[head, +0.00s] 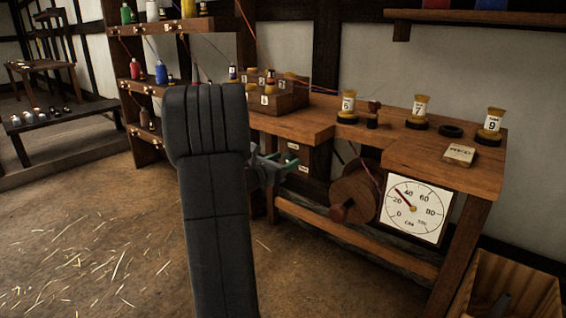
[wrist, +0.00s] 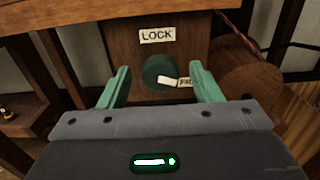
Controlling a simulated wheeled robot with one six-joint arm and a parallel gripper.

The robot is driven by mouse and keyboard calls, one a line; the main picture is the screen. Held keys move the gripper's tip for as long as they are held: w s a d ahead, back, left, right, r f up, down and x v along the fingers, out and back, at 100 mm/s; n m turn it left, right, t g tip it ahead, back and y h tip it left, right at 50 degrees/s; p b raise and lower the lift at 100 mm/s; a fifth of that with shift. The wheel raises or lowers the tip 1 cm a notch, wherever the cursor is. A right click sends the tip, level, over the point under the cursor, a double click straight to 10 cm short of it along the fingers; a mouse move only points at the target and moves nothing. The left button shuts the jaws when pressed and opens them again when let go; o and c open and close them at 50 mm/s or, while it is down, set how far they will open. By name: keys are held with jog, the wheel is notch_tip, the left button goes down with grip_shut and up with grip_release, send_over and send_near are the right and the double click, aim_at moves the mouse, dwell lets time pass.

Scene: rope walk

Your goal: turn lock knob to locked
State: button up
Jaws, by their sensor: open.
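The lock knob (wrist: 152,70) is a round dark green disc on a brown wooden panel in the wrist view. Its white pointer (wrist: 167,81) points right, toward a label partly hidden by my right finger, of which "FR" shows. A "LOCK" label (wrist: 157,34) sits above the knob. My gripper (wrist: 160,68) is open and empty, with one green finger on each side of the knob. I cannot tell whether either finger touches it. In the head view my gripper (head: 284,163) is beside the bench's panel, and my arm hides much of the area; the knob is not visible there.
The workbench (head: 440,160) holds numbered spools and a small wooden block (head: 459,154). A shelf (head: 150,88) stands behind my arm. A crate (head: 515,285) is at lower right.

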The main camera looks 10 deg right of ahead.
jog(key=c, duration=1)
jog(key=shift+o, duration=0.2)
jog(key=shift+n, duration=0.4)
jog(key=n, duration=0.3)
jog(key=shift+n, duration=0.4)
jog(key=n+p, duration=0.2)
jog(key=n, duration=0.2)
jog(key=shift+w+a+n, duration=0.1)
jog(key=shift+n, duration=0.2)
jog(key=n+p, duration=0.1)
jog(key=n, duration=0.2)
jog(key=shift+n+p, duration=0.3)
jog(key=shift+p, duration=0.1)
jog(key=n+p, duration=0.2)
jog(key=n, duration=0.1)
jog(key=n+p, duration=0.1)
jog(key=n, duration=0.1)
jog(key=n+p, duration=0.1)
jog(key=n, duration=0.1)
jog(key=n+p, duration=0.1)
jog(key=n, duration=0.1)
jog(key=shift+f, duration=0.35)
